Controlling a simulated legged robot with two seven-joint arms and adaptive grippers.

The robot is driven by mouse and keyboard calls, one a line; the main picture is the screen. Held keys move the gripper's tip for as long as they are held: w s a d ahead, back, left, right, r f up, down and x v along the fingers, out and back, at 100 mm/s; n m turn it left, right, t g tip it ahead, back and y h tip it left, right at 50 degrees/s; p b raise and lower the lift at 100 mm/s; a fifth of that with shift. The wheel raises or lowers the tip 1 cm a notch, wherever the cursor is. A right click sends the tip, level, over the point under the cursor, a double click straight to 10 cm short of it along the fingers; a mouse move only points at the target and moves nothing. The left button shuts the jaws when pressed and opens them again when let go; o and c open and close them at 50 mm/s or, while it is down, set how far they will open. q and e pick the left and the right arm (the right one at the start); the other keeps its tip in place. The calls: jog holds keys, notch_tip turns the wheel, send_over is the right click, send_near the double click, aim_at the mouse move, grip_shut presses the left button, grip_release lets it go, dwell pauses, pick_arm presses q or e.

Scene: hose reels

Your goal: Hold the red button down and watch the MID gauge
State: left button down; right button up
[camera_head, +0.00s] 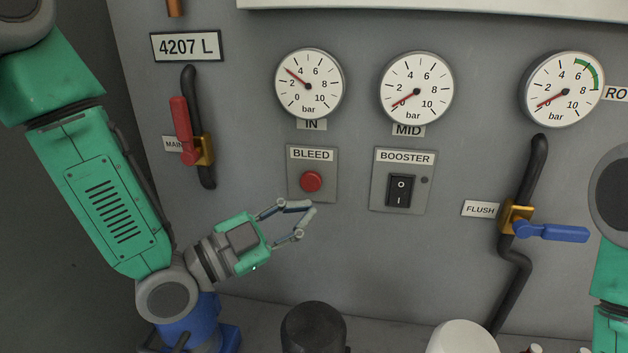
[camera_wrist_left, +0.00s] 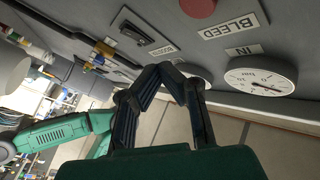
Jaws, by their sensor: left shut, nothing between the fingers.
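The round red button (camera_head: 311,182) sits on the grey BLEED plate (camera_head: 326,194). It also shows, cut off, at the top of the left wrist view (camera_wrist_left: 198,6). The MID gauge (camera_head: 416,88) is up and right of it, its needle close to 0. My left gripper (camera_head: 308,207) is shut and empty, its fingertips just below the button in the head view. No contact with the button shows. The fingers rise in the middle of the left wrist view (camera_wrist_left: 158,72). My right gripper is out of view.
The IN gauge (camera_head: 309,84) reads about 3 bar. The BOOSTER switch (camera_head: 401,190) is right of the button. The red-handled MAIN valve (camera_head: 183,130) is at the left, the blue-handled FLUSH valve (camera_head: 550,231) at the right. Another gauge (camera_head: 563,89) reads near 0.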

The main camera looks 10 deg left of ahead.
aim_at(317, 183)
pick_arm(q)
jog(key=w, duration=0.2)
jog(key=w+a, duration=0.1)
jog(key=w, duration=0.2)
jog(key=shift+w, duration=0.1)
jog(key=shift+d, duration=0.15)
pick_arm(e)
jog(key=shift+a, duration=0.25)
pick_arm(q)
jog(key=shift+d, duration=0.2)
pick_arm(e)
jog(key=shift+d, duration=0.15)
pick_arm(q)
jog(key=shift+a, duration=0.3)
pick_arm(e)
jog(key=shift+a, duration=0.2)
pick_arm(q)
jog(key=shift+d, duration=0.15)
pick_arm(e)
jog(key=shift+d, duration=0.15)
pick_arm(q)
jog(key=shift+w, duration=0.15)
jog(key=shift+w, duration=0.25)
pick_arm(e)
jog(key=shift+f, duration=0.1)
